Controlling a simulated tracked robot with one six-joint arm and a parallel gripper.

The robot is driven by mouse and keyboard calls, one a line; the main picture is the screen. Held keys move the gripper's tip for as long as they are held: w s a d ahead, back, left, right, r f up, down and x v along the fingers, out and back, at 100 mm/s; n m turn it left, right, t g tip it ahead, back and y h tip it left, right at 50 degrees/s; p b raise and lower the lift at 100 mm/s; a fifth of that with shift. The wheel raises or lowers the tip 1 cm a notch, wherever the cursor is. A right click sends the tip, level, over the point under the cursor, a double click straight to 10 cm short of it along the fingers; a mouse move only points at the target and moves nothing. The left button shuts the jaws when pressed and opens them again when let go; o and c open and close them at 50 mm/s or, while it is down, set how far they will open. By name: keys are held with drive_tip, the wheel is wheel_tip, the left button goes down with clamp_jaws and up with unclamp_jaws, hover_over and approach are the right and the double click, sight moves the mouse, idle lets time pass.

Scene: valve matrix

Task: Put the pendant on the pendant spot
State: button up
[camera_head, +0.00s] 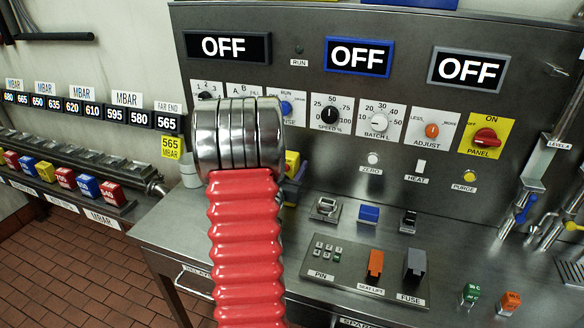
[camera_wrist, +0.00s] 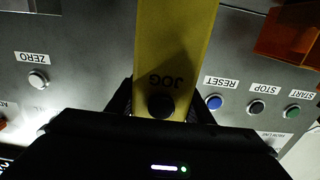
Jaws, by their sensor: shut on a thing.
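The pendant (camera_wrist: 175,45) is a long yellow piece marked JOG with a round black button, in the wrist view. My gripper (camera_wrist: 163,101) is shut on it, with a dark finger on each side. The pendant's far end runs out of the top of that view. In the head view my red and steel arm hides the gripper. A small yellow piece (camera_head: 292,163) shows just right of the arm there; I cannot tell whether it is the pendant. I cannot make out a marked pendant spot in either view.
A steel console with OFF displays (camera_head: 358,57) and knobs rises behind a steel bench (camera_head: 190,225). Switches and a keypad plate (camera_head: 340,280) occupy the bench. A rack of coloured blocks (camera_head: 66,178) stands left. In the wrist view, RESET (camera_wrist: 214,102) and an orange part (camera_wrist: 285,35) are close by.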

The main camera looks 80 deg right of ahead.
drive_tip(key=o, duration=1.3)
drive_tip(key=a, duration=0.8)
drive_tip(key=w+a, duration=0.1)
drive_tip(key=a, duration=0.3)
